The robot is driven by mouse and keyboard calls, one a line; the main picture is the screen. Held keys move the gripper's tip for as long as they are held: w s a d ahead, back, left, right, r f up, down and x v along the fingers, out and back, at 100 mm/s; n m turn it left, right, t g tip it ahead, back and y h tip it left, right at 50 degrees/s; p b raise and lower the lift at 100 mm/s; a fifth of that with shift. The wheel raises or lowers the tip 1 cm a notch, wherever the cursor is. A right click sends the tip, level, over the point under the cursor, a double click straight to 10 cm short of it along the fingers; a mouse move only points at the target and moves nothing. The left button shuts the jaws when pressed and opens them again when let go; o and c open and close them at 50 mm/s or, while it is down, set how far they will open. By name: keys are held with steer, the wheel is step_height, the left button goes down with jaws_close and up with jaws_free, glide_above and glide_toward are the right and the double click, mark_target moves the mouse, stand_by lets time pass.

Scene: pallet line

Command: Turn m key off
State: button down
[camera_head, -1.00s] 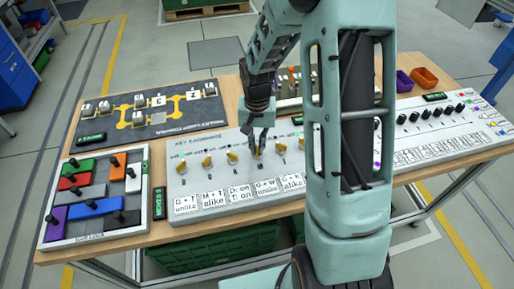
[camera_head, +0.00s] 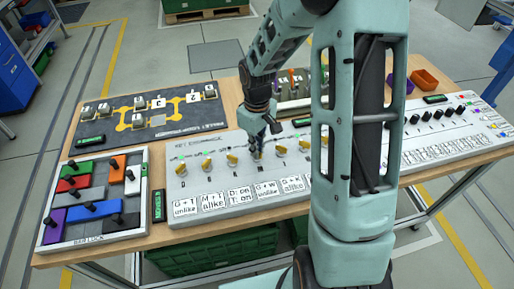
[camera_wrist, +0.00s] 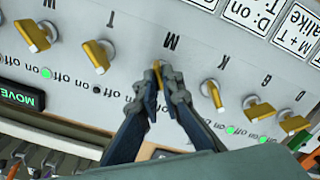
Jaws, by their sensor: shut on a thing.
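The white key panel (camera_head: 185,190) lies at the middle of the table and carries a row of yellow turn keys. In the wrist view the panel is upside down, and the M key (camera_wrist: 156,68) stands between the T key (camera_wrist: 97,56) and the K key (camera_wrist: 213,95), below its letter M. My gripper (camera_wrist: 159,80) is shut on the M key, with a fingertip on each side. The fingers hide most of the key and its on/off marks, so I cannot tell its setting. In the head view my gripper (camera_head: 256,152) reaches down to the key row.
Rule cards (camera_head: 239,197) line the panel's front edge. A block tray (camera_head: 143,205) stands at left, a dark board (camera_head: 105,125) behind it, and a white panel (camera_head: 470,130) at right. Green lamps (camera_wrist: 46,73) glow beside some keys. Neighbouring keys stand close to my fingers.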

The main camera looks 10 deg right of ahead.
steer(key=shift+n, duration=0.9)
steer(key=c, duration=2.1)
jaws_free()
step_height(320, 180, up, 12)
